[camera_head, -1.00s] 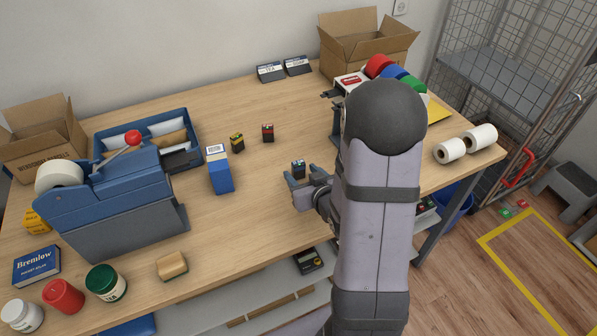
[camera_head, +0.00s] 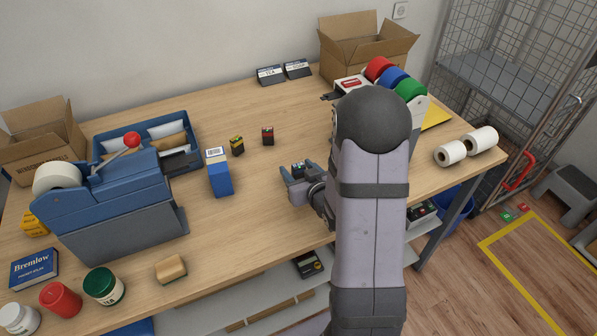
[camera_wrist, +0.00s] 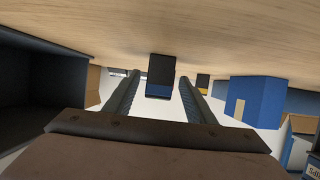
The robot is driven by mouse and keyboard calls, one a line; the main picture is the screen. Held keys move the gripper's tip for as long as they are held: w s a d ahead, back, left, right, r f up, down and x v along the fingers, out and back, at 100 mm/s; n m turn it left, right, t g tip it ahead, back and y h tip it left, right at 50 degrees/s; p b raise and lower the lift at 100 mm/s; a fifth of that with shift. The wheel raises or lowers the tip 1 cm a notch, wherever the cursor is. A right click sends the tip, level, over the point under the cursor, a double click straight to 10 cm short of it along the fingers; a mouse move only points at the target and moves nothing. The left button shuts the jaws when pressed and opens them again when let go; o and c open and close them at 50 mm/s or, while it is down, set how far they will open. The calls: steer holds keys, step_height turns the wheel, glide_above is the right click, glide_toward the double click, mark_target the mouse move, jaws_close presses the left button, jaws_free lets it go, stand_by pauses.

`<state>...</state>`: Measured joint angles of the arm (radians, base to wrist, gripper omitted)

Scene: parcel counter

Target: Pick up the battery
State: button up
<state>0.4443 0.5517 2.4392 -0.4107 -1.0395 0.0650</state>
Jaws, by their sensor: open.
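Three small block batteries stand on the wooden counter. A black one with a blue band (camera_head: 298,167) is at my gripper (camera_head: 296,174) and partly hidden by it. In the wrist view this blue-banded battery (camera_wrist: 160,72) shows between my two open fingers (camera_wrist: 157,92); I cannot tell whether either finger touches it. A black and yellow battery (camera_head: 237,145) and a black and red battery (camera_head: 268,136) stand farther back to the left. The yellow one also shows in the wrist view (camera_wrist: 203,81), beyond the right-hand finger.
A blue box with a white top (camera_head: 220,175) stands left of my gripper. A blue tape dispenser (camera_head: 110,195) and a blue tray (camera_head: 198,130) are at the left. White rolls (camera_head: 466,146) lie at the right edge. Bare counter lies between the box and my gripper.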

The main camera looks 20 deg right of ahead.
steer(key=shift+p+x, duration=0.45)
steer(key=shift+x, duration=1.4)
steer(key=shift+c, duration=0.6)
steer(key=shift+r, duration=0.1)
steer(key=c, duration=1.1)
steer(key=shift+o, duration=0.2)
steer(key=shift+r, duration=0.1)
step_height(320, 180, up, 10)
steer(key=shift+b, duration=0.35)
